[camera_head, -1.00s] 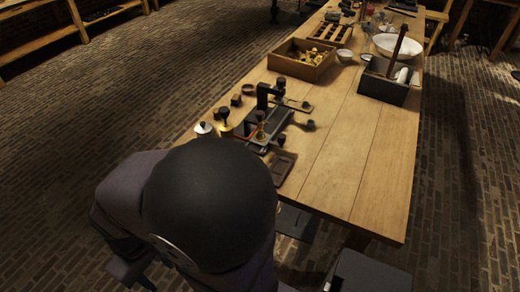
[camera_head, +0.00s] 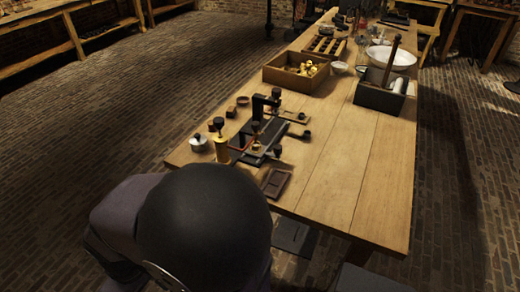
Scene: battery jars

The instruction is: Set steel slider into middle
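A dark apparatus with a flat bed (camera_head: 272,136) and an upright black arm stands near the left edge of the wooden table. Small black knobs stand around it, and a brass cylinder (camera_head: 221,148) with a black top stands at its left. A silver-coloured lidded pot (camera_head: 198,143) is farther left. I cannot make out which part is the steel slider or its middle position at this size. My gripper is not visible; a large dark rounded part of my arm fills the lower middle and hides what is behind it.
A small brown tray (camera_head: 276,182) lies in front of the apparatus. Behind are a wooden box (camera_head: 294,76) with yellow pieces, a dark box (camera_head: 381,96) with a rod and white rolls, and a white bowl (camera_head: 391,58). The table's right front (camera_head: 350,180) is clear.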

